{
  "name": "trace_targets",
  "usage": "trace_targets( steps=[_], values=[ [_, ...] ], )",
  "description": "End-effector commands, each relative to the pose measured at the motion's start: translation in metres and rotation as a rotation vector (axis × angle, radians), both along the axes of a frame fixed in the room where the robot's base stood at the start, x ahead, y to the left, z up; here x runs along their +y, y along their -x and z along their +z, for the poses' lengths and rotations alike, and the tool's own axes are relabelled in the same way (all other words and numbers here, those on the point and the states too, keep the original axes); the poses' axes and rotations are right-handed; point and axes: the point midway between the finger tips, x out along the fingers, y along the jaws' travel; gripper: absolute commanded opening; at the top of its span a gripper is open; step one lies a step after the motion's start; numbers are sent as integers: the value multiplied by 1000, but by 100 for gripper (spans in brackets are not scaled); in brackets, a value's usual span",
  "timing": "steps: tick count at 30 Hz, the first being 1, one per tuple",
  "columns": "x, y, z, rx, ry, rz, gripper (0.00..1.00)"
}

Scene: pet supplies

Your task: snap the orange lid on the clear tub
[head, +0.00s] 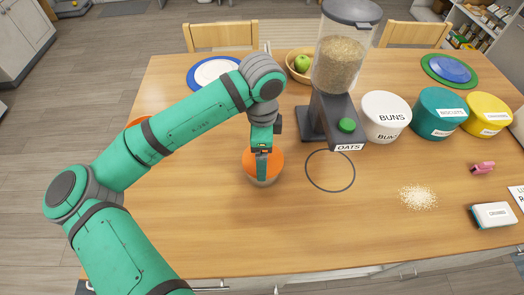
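The orange lid (251,165) lies over the top of the clear tub (264,185), left of the oat dispenser. Only a pale strip of the tub shows below the lid's front edge. My gripper (262,177) points down over the middle of the lid and hides part of it. It looks to be touching or very close to the lid. I see the gripper edge-on, so its finger opening does not show. I cannot tell whether the lid is snapped down all round.
The oat dispenser (340,70) stands behind right, with an empty dark ring (330,188) on the table before it. White (385,115), teal (438,112) and yellow (487,112) tubs stand right. Spilled oats (418,197) lie front right. An orange object (137,121) is partly behind my arm.

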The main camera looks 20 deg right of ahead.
Motion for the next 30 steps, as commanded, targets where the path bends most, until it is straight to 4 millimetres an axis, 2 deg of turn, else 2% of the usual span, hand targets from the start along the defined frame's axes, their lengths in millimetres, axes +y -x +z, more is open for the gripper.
trace_targets(
  steps=[27, 28, 30],
  values=[
    [0, 0, -2, 1, 0, 0, 68],
    [0, 0, -2, 1, 0, 0, 96],
    [0, 0, -2, 1, 0, 0, 100]
  ],
)
